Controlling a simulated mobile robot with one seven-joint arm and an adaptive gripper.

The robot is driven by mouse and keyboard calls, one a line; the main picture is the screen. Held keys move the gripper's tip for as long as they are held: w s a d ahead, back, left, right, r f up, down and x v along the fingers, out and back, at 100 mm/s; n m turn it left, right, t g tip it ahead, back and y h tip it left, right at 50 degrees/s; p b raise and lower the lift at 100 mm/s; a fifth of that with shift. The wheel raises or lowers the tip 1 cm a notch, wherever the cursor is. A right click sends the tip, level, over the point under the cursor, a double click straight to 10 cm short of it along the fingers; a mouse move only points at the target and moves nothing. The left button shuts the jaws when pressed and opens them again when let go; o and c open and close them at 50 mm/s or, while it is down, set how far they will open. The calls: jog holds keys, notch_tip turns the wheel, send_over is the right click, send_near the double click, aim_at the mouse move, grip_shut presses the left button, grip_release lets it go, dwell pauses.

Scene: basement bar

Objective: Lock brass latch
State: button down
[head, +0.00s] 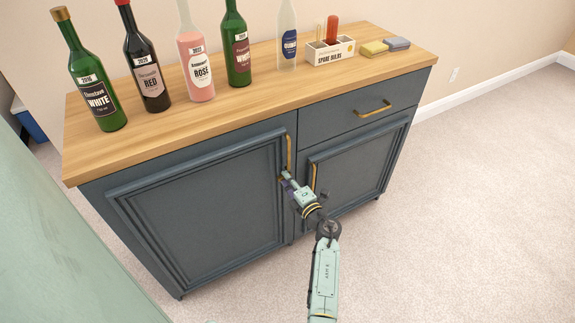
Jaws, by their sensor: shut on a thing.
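The brass latch (281,179) shows only as a small bit of brass at the right edge of the left cabinet door (205,200), just below the door's upright brass handle (289,150). My gripper (286,178) reaches up from below and is shut on the latch, with its fingertips close to the door face. The fingers and wrist hide most of the latch, so I cannot tell which way it is turned. Both cabinet doors look closed.
The right door has its own brass handle (314,176), close beside my gripper. A drawer (345,114) sits above it. The carpet (450,200) is clear at right.

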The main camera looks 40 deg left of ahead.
jog(key=shift+m, duration=0.5)
jog(key=c, duration=1.7)
grip_release()
